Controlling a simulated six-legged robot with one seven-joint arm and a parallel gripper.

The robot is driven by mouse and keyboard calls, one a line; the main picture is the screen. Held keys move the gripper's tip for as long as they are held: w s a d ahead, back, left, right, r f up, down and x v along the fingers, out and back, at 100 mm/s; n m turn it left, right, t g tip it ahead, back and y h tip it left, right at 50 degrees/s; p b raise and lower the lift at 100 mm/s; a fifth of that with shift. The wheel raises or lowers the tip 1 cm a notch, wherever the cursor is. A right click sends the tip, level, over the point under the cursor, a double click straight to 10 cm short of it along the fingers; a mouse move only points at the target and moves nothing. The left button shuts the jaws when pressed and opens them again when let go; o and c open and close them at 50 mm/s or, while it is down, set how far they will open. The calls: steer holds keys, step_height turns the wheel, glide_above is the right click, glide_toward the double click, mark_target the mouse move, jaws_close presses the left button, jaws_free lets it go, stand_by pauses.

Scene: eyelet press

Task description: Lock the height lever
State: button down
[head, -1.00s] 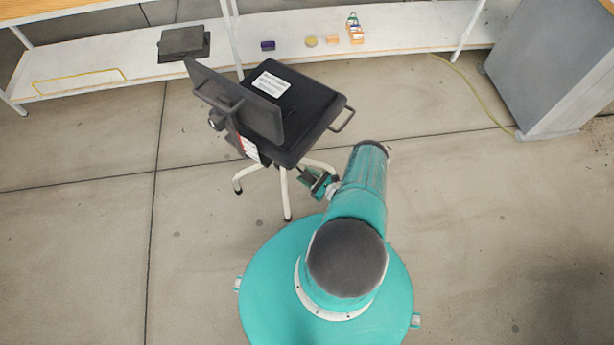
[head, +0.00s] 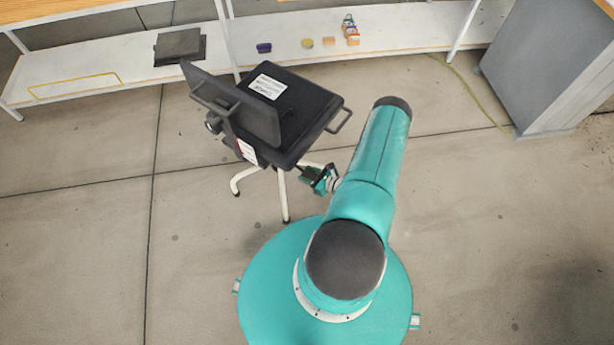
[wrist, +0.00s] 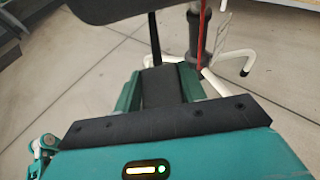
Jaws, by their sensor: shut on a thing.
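A black office chair (head: 300,108) stands on white legs (head: 283,200), with its backrest to the left in the head view. My gripper (head: 318,180) is low beside the chair, under the seat's near right edge. In the wrist view, my teal gripper fingers (wrist: 160,88) are shut on a dark lever handle (wrist: 160,86). The height lever's thin dark rod (wrist: 154,42) runs up from it toward the seat underside (wrist: 110,8). The chair's dark column (wrist: 193,35) stands just beyond, with a red strip (wrist: 204,35) beside it. The lever's inner end is hidden by the seat.
A long white low shelf (head: 120,75) runs behind the chair, holding a dark flat box (head: 180,45) and several small coloured items. A grey cabinet (head: 535,70) stands at the right, with a yellow cable (head: 480,95) on the floor.

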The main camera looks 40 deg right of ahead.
mark_target(299, 168)
steer(key=shift+s+r+g, duration=0.1)
steer(key=shift+r+g, duration=0.5)
steer(key=shift+r, duration=1.05)
steer(key=c, duration=0.8)
jaws_free()
steer(key=v, duration=1.3)
steer(key=shift+s+r, duration=0.3)
